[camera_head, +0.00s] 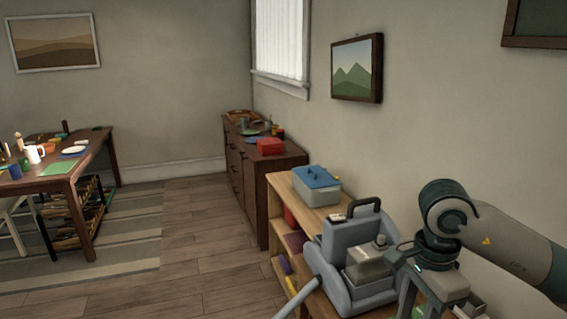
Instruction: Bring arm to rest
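My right arm comes in from the right edge and bends down at a round dark joint. Its wrist and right gripper (432,292) are at the bottom right, over the near end of a low wooden shelf (312,192). The bottom edge of the picture cuts off the fingertips, so I cannot tell whether the gripper is open or holds anything. A grey-blue appliance (338,245) with a dark handle stands on the shelf just left of the wrist. I cannot tell whether they touch. My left gripper is not in view.
A blue-lidded box (317,187) stands farther back on the shelf. Beyond it is a dark sideboard (250,185) with a red box (270,146). A dining table (68,178) with dishes stands at left. The wooden floor (205,255) between is clear. The wall is close on the right.

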